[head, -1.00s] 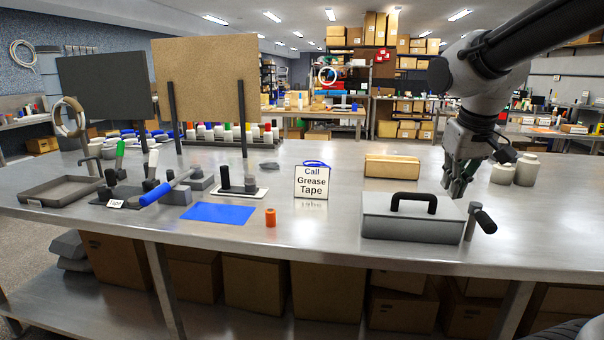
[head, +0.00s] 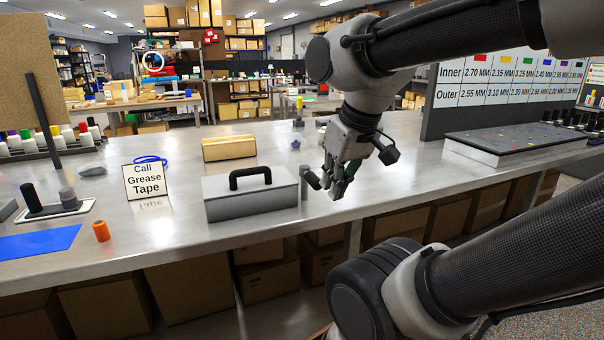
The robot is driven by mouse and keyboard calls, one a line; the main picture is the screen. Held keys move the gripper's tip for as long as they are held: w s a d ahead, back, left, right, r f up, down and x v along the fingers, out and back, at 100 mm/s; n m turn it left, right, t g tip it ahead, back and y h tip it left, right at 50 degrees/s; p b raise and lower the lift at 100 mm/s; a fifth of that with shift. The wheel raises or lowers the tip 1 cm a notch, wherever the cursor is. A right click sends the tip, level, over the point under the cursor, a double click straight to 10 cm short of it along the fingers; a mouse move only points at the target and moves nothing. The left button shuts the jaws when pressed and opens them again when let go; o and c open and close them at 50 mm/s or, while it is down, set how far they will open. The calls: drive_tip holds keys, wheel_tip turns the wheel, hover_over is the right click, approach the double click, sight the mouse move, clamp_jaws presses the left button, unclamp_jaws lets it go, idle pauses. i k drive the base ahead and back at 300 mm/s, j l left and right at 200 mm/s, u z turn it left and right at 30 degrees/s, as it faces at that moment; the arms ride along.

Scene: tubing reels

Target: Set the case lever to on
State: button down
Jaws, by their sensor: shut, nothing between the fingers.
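The case (head: 252,206) is a grey box with a black handle on top, standing on the steel table near its front edge. Its lever (head: 312,179) has a dark knob and sits on a short grey post at the case's right end. My gripper (head: 337,190) is just right of the lever, pointing down, with its fingers shut and empty. The fingertips are close to the knob; I cannot tell whether they touch it. No on or off marking is legible.
A tan box (head: 229,148) lies behind the case. A white sign (head: 144,181) and an orange cylinder (head: 101,231) stand to the left. At the right are a speckled tray (head: 520,140) and a size chart board (head: 510,82). The table between gripper and tray is clear.

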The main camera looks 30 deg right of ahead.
sight(305, 171)
drive_tip(key=k+j+z, duration=0.25)
drive_tip(key=j+z, duration=0.25)
drive_tip(key=k+j+z, duration=0.3)
drive_tip(key=z, duration=0.2)
